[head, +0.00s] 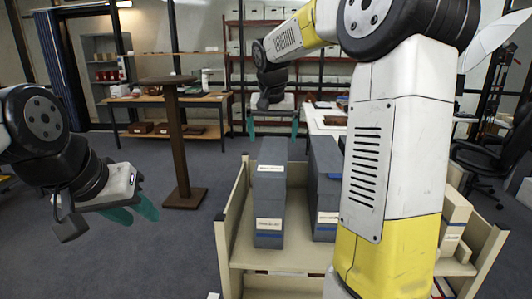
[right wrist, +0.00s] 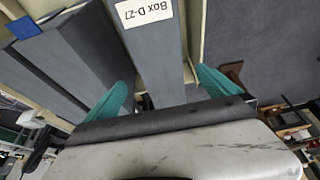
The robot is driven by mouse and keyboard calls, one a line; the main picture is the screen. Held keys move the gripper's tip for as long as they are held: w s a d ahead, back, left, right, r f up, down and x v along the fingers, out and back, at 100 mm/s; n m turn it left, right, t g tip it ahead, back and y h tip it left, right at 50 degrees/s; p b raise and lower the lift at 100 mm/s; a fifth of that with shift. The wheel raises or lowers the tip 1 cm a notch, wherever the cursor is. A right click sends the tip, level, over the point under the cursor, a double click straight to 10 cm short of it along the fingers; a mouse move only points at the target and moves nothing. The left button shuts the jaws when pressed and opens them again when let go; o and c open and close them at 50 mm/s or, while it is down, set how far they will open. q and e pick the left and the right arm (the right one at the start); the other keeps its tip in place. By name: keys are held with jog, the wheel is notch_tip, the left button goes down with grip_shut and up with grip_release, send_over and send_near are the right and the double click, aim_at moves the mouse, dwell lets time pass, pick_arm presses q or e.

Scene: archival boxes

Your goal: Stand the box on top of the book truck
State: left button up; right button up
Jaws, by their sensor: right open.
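A long grey box (head: 270,195) with white labels rests on the cream book truck (head: 232,215), at the left of its top. In the right wrist view the same grey box (right wrist: 160,55) shows a label reading "Box D-27". My right gripper (head: 273,126) is open at the far end of this box. In the right wrist view its teal fingers (right wrist: 163,92) appear on either side of the box, with no visible grip; contact is unclear. My left gripper (head: 135,210) is empty, fingers apart, left of the truck over the floor.
A second grey box (head: 323,195) stands close to the right on the truck, with a blue piece beside it. Cream boxes (head: 455,215) sit at the truck's right side, partly behind my right arm. A brown pedestal stand (head: 174,140) is left of the truck, with clear carpet around it.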

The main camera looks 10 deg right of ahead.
jog(key=s+a+f+n+t+y, duration=0.1)
jog(key=s+n, duration=0.1)
jog(key=s, duration=1.2)
jog(key=s+a+f+n+y, duration=0.1)
jog(key=s+f+y, duration=0.1)
jog(key=s, duration=1.2)
jog(key=shift+s+a+f+n+t, duration=0.2)
jog(key=shift+s+a+n+t, duration=0.05)
jog(key=shift+a+n+t, duration=0.15)
jog(key=shift+s, duration=0.1)
